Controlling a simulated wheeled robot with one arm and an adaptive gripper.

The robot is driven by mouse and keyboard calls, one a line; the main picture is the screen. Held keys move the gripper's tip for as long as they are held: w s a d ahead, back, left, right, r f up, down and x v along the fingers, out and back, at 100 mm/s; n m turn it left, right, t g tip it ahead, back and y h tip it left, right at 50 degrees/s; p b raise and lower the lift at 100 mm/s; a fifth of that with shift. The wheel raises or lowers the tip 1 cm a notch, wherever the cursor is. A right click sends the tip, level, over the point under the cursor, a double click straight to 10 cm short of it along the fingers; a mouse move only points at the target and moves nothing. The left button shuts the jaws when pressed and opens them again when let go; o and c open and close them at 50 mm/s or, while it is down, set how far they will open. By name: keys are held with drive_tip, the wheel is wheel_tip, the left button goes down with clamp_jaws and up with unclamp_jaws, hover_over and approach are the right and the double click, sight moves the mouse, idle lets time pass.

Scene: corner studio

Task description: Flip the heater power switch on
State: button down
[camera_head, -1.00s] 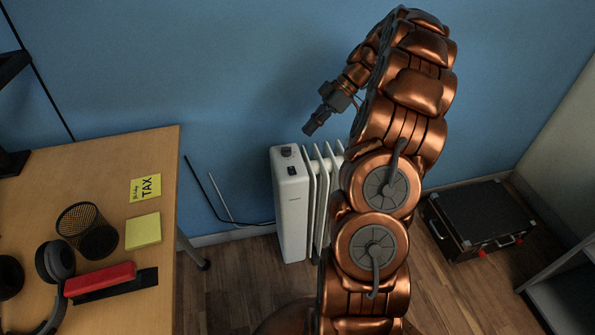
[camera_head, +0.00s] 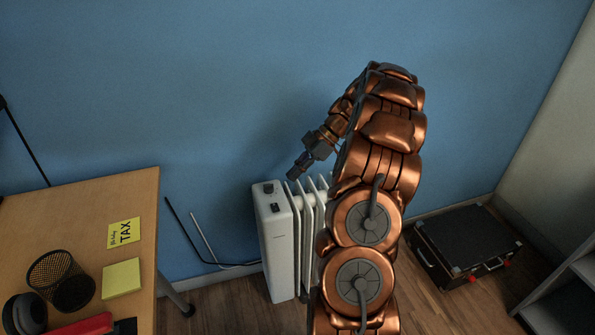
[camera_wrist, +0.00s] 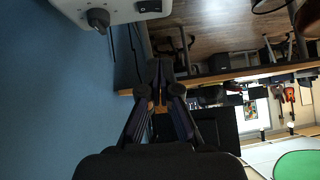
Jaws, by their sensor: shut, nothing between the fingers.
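The white oil heater (camera_head: 277,255) stands on the floor against the blue wall, its ribs partly hidden behind my arm. On its control end are a dark round knob (camera_head: 268,188) and a small black power switch (camera_head: 275,207). I cannot tell the switch's position. My gripper (camera_head: 293,173) is shut and empty, just above and to the right of the knob, seemingly apart from the heater. In the wrist view, my closed fingers (camera_wrist: 161,78) point toward the top of the picture, where the heater's white end (camera_wrist: 120,10), knob (camera_wrist: 97,18) and switch (camera_wrist: 150,6) show.
A wooden desk (camera_head: 80,215) with a mesh cup (camera_head: 62,280) and sticky notes (camera_head: 122,279) stands at the left. A cable (camera_head: 205,250) runs by the wall between desk and heater. A black case (camera_head: 465,240) lies on the floor at the right.

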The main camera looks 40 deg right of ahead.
hover_over(275, 209)
drive_tip(key=d, duration=0.2)
wheel_tip(275, 209, down, 5)
drive_tip(key=shift+s+r, duration=0.1)
drive_tip(key=shift+s, duration=0.05)
wheel_tip(275, 209, down, 3)
drive_tip(key=shift+s+a+f, duration=0.1)
drive_tip(key=shift+a+f, duration=0.1)
drive_tip(key=shift+f, duration=0.35)
drive_tip(key=shift+f, duration=0.15)
drive_tip(key=shift+s+f+t+b, duration=0.1)
drive_tip(key=shift+f+t+b, duration=0.2)
drive_tip(key=shift+b, duration=0.95)
drive_tip(key=shift+r+p, duration=0.3)
drive_tip(key=shift+p, duration=0.05)
